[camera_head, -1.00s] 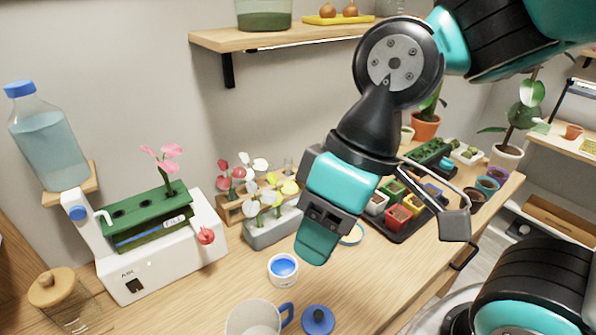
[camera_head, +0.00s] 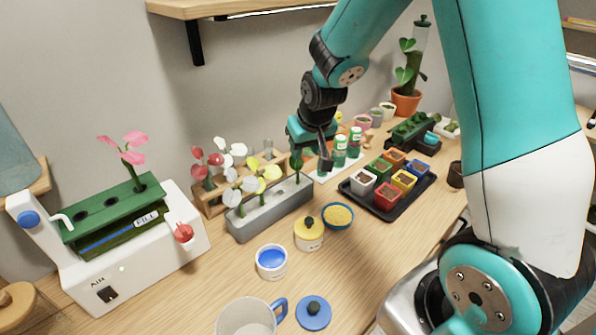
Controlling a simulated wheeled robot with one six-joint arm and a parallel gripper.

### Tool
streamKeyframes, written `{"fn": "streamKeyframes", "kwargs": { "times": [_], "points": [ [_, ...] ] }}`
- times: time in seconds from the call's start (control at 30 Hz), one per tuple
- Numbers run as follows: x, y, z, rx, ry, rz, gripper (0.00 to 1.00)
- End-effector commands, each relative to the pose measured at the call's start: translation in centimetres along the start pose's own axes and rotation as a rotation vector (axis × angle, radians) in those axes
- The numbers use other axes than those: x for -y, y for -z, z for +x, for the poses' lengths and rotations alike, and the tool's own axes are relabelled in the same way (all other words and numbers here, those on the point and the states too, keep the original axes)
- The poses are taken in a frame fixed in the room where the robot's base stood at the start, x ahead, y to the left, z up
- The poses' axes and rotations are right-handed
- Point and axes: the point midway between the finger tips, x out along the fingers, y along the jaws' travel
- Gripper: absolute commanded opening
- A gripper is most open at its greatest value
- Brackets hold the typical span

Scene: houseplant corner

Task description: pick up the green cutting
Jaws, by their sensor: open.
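The green cutting (camera_head: 297,168) stands in the right end of the grey slotted holder (camera_head: 270,214). Its dark green top shows just below my gripper (camera_head: 311,155), which points down at the holder's right end. My gripper is open. One finger is seen at the right of the cutting; the other is partly lost against the teal gripper body. I cannot tell whether the cutting is between the fingers or touches them. White and yellow cuttings (camera_head: 262,178) stand in the same holder to the left.
Green-and-white bottles (camera_head: 340,152) stand close right of my gripper. A wooden rack with red and white cuttings (camera_head: 210,200) is behind the holder. A black tray of coloured pots (camera_head: 388,212) lies to the right.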

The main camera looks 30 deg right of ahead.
Motion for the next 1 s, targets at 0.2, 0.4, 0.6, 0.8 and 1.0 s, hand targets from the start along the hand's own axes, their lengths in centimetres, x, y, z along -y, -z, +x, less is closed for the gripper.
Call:
{"fn": "streamKeyframes", "kwargs": {
  "times": [0.2, 0.4, 0.6, 0.8, 1.0],
  "points": [
    [0.1, 0.0, 4.1, 0.004, 0.001, -0.001, 0.41],
    [0.1, 0.0, 5.5, 0.001, 0.002, -0.001, 0.41],
    [-0.1, 0.4, 7.4, 0.004, 0.002, -0.001, 0.41],
    [-0.1, 0.5, 10.0, 0.003, 0.002, -0.002, 0.41],
    [-0.1, 0.5, 10.7, 0.000, 0.002, -0.002, 0.41]
  ]
}}
